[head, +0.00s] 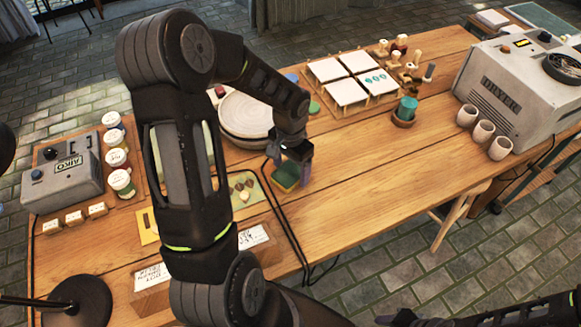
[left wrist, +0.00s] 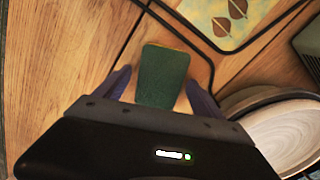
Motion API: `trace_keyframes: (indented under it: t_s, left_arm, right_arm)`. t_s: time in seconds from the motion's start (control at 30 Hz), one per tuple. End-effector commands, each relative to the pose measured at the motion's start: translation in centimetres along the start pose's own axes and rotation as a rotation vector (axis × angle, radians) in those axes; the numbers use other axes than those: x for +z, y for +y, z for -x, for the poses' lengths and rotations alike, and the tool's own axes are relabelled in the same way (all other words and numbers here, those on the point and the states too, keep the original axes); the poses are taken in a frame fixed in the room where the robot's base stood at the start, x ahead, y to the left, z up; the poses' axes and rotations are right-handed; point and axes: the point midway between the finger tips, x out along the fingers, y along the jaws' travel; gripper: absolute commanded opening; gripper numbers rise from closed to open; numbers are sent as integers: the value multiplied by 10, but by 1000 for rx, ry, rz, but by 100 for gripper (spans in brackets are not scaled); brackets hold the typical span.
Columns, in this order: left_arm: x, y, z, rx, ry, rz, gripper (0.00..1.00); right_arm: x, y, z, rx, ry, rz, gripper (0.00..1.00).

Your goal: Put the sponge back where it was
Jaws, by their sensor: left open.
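The sponge (head: 286,178), dark green on top with a yellow underside, shows just below my left gripper (head: 291,172) in the head view. In the left wrist view the sponge (left wrist: 162,75) lies between the two spread fingers of my left gripper (left wrist: 160,88), with wood visible beside it. The left gripper is open around it. I cannot tell whether the fingers touch the sponge.
The table's middle right (head: 370,190) is clear. A grey dryer box (head: 510,90) stands far right.

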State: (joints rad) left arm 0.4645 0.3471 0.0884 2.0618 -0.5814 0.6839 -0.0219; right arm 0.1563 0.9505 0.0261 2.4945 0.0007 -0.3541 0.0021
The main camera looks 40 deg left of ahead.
Motion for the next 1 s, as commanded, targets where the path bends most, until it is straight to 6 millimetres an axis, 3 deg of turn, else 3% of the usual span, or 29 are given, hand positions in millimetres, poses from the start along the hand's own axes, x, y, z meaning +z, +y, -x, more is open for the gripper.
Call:
trace_keyframes:
  t_s: [0.27,0.43,0.8,1.0]
  left_arm:
    - [0,0,2,0,0,0,79]
    - [-1,-1,15,-3,3,0,79]
    - [-1,-1,87,-3,5,1,79]
    - [-1,0,116,-1,3,-1,79]
  right_arm:
    - [0,-1,2,0,0,0,36]
    - [0,-1,2,1,0,-1,36]
    - [0,0,-1,0,0,0,36]
    - [0,0,-2,-1,1,0,36]
